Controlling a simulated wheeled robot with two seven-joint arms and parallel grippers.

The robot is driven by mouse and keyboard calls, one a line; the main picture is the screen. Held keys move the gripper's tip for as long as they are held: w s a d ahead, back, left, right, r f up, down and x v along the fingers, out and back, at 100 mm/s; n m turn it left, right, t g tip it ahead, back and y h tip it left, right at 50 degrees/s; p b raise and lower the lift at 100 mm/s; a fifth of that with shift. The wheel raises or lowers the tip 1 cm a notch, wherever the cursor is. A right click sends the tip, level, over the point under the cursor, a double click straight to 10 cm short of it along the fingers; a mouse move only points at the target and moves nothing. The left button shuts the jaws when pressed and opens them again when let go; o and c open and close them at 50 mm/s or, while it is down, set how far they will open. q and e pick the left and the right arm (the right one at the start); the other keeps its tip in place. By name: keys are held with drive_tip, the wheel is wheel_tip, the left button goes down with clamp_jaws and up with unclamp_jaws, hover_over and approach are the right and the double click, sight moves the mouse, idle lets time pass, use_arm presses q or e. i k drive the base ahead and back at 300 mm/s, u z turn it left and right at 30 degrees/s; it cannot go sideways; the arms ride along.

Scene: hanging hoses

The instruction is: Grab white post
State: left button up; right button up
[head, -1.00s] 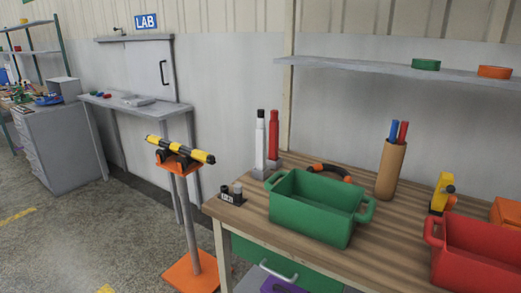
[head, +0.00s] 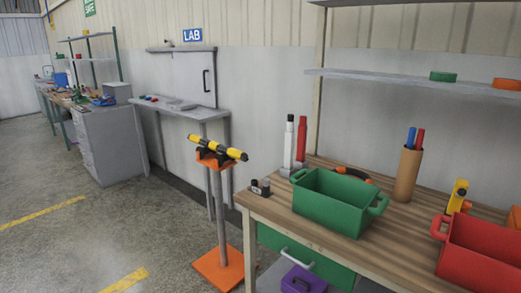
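The white post (head: 288,148) stands upright near the left back corner of the wooden workbench (head: 392,222). It has a black top and a light grey base. A red post (head: 301,139) stands close beside it on the right. The green bin (head: 330,206) is in front of the posts and to the right. Neither of my grippers shows in the head view.
A small black holder (head: 260,188) sits at the bench's left edge. An orange stand (head: 217,215) with a yellow-black bar (head: 221,149) stands left of the bench. A red bin (head: 480,255) is at the right. Open floor (head: 90,230) lies at the left.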

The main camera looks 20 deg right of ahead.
sight(289, 143)
drive_tip(key=u, duration=0.3)
drive_tip(key=i, duration=1)
drive_tip(key=z, duration=0.1)
